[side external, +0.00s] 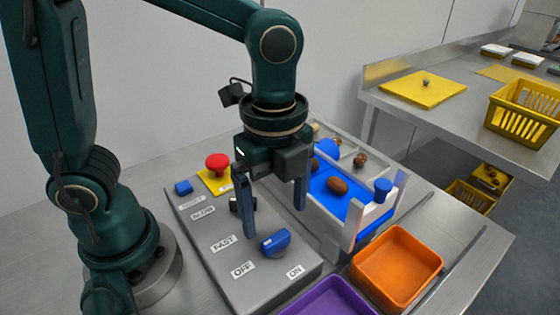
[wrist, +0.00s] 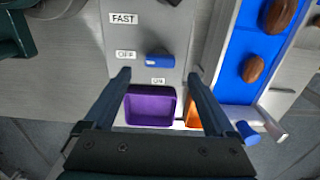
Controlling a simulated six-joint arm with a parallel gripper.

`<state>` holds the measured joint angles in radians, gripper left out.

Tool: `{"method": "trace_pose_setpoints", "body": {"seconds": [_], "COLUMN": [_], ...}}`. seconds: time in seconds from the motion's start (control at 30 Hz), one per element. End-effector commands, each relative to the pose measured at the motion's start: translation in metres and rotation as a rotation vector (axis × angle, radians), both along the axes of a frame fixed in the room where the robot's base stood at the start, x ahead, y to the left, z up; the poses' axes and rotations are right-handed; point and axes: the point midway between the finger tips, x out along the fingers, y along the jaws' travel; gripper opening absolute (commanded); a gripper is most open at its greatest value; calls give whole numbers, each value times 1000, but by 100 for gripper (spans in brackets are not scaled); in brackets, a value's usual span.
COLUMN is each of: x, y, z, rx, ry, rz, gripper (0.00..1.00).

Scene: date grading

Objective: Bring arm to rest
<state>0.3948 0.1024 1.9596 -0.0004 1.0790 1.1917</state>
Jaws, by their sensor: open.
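My gripper (side external: 273,207) hangs above the grey control panel (side external: 215,255), pointing down, its two fingers apart with nothing between them. In the wrist view my gripper (wrist: 157,75) also shows spread fingers. A blue knob (side external: 275,242) sits on the panel between the OFF and ON labels, just in front of the fingers; it also shows in the wrist view (wrist: 160,60). A dark knob (side external: 240,203) near the SLOW and FAST labels is partly hidden behind a finger. A red mushroom button (side external: 217,161) stands on a yellow base, with a small blue button (side external: 183,187) to its left.
A blue conveyor belt (side external: 325,190) carries brown dates (side external: 338,186) beside the panel. An orange tray (side external: 397,268) and a purple tray (side external: 330,300) lie at the front. A yellow crate (side external: 525,110) and yellow mat (side external: 423,88) are on the back bench.

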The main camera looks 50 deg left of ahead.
Motion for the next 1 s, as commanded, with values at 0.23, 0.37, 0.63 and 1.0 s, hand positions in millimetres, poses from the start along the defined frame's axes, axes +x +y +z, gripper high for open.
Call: {"method": "trace_pose_setpoints", "body": {"seconds": [0.23,0.37,0.63,1.0], "x": [2,7,-8,-38], "y": [2,13,56,85], "z": [2,18,52,46], "rx": [-4,-27,-120,-347], "ry": [-9,-72,-276,-408], "rz": [12,63,515,1387], "gripper": [90,90,90,90]}}
